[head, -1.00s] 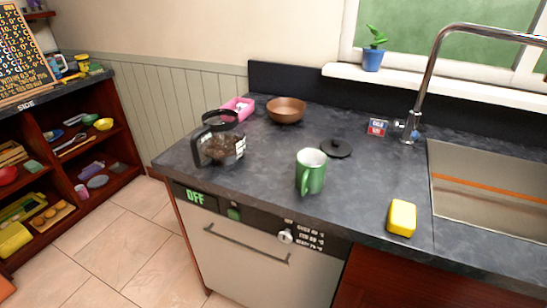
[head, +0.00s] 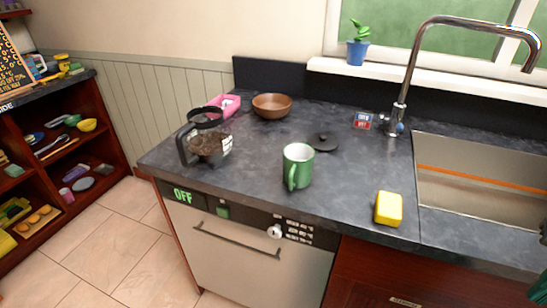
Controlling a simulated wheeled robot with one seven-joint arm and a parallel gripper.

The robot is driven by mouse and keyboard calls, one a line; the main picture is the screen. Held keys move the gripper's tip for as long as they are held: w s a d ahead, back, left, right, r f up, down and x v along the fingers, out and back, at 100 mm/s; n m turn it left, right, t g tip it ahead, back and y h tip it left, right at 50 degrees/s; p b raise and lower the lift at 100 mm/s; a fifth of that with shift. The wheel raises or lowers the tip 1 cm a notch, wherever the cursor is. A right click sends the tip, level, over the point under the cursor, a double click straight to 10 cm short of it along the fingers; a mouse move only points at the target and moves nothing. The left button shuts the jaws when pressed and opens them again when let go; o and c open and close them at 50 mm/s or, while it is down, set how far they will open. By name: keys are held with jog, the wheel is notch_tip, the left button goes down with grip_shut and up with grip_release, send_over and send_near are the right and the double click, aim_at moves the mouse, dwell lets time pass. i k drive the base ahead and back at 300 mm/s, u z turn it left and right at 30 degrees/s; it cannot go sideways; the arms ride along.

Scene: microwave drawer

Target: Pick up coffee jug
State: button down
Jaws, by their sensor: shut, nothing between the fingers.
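The coffee jug (head: 207,143) stands upright on the dark countertop near its left front corner. It has a glass body with dark contents, a black rim, a black handle on its left side and a white label on its right. A round black lid with a knob (head: 322,142) lies apart on the counter, right of the jug. My gripper is not recognisable in the head view; only a small dark shape cut off by the right edge shows, and I cannot tell what it is.
A green mug (head: 298,167) stands right of the jug. A pink container (head: 226,105) and a brown bowl (head: 272,106) are behind it. A yellow sponge (head: 388,208), the sink (head: 480,180) and the tall faucet (head: 405,80) are to the right. Counter left of the jug is clear.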

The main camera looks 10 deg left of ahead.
aim_at(209, 139)
jog(key=u, duration=1.05)
jog(key=k, duration=0.75)
jog(key=z, duration=0.15)
jog(key=i, duration=0.5)
jog(key=z, duration=0.05)
